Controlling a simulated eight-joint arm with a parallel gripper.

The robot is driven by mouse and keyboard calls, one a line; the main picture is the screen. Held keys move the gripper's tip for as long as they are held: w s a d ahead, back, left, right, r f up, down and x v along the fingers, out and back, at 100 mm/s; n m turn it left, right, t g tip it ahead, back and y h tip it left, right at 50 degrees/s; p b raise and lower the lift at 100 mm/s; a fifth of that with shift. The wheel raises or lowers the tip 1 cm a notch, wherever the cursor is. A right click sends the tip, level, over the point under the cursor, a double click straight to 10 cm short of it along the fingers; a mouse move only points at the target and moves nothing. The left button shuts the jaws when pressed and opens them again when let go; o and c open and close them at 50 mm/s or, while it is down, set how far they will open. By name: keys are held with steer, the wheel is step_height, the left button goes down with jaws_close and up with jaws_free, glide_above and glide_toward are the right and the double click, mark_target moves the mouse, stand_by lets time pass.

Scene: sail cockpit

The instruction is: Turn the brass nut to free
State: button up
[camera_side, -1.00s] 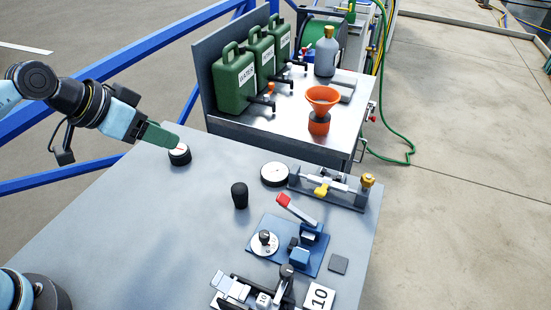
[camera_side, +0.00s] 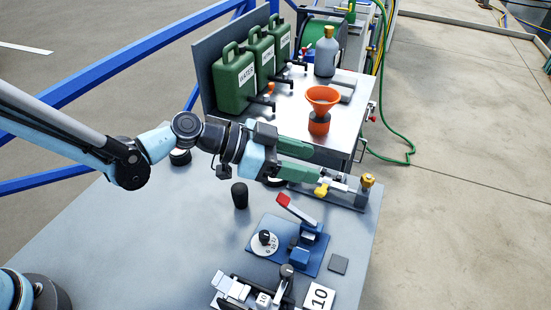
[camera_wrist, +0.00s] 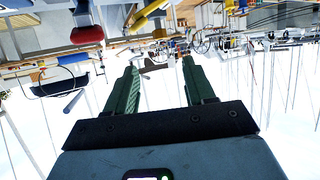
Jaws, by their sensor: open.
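The brass nut (camera_side: 368,181) is a small gold-coloured piece at the right end of a long grey fixture (camera_side: 345,200) near the table's right edge, in the side view. A yellow lever (camera_side: 321,190) sits mid-fixture. My gripper (camera_side: 334,171) is open, its two green fingers apart and pointing right. In that view the fingers appear left of the nut and overlap the fixture's left part; their height above it cannot be told. In the wrist view the open fingers (camera_wrist: 160,67) have nothing between their pads. I cannot pick out the nut there.
A blue plate with a red-handled clamp (camera_side: 297,211) stands in front of the fixture. A black knob (camera_side: 240,195) stands left of it. An orange funnel (camera_side: 322,98) and green jugs (camera_side: 235,77) stand on the bench behind. The table's left part is mostly clear.

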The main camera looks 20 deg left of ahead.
mark_target(364, 178)
steer(key=x, duration=1.2)
jaws_close()
steer(key=shift+d+n+t+y, duration=0.1)
steer(key=shift+n+t+y, duration=0.3)
steer(key=shift+n+t, duration=0.2)
jaws_free()
steer(key=shift+t, duration=0.3)
steer(key=v, duration=1.2)
